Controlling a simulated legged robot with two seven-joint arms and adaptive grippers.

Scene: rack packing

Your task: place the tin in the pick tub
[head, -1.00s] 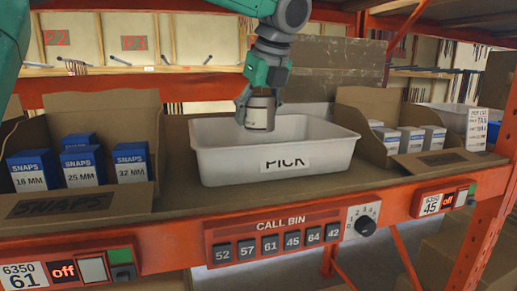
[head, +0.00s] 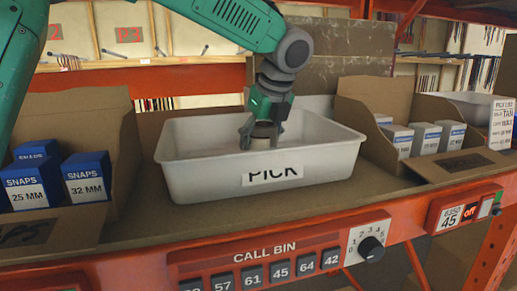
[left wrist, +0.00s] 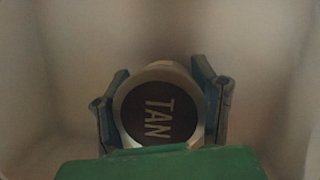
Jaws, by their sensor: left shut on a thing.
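The pick tub (head: 215,182) is a white open tub labelled PICK, standing on the shelf in the middle of the head view. My left gripper (head: 263,138) reaches down into it from above, shut on the tin (head: 261,143). The tub's front wall hides the lower part of the tin, so I cannot tell whether it touches the floor. In the left wrist view the tin's dark lid (left wrist: 158,112) reads TAN, with the fingers (left wrist: 161,100) on either side and pale tub walls around. My right gripper is not in view.
A cardboard box of blue SNAPS cartons (head: 87,178) stands left of the tub. A cardboard box of white cartons (head: 424,139) stands to the right. A white list card (head: 501,124) stands at far right. The orange CALL BIN rail (head: 270,250) runs along the front.

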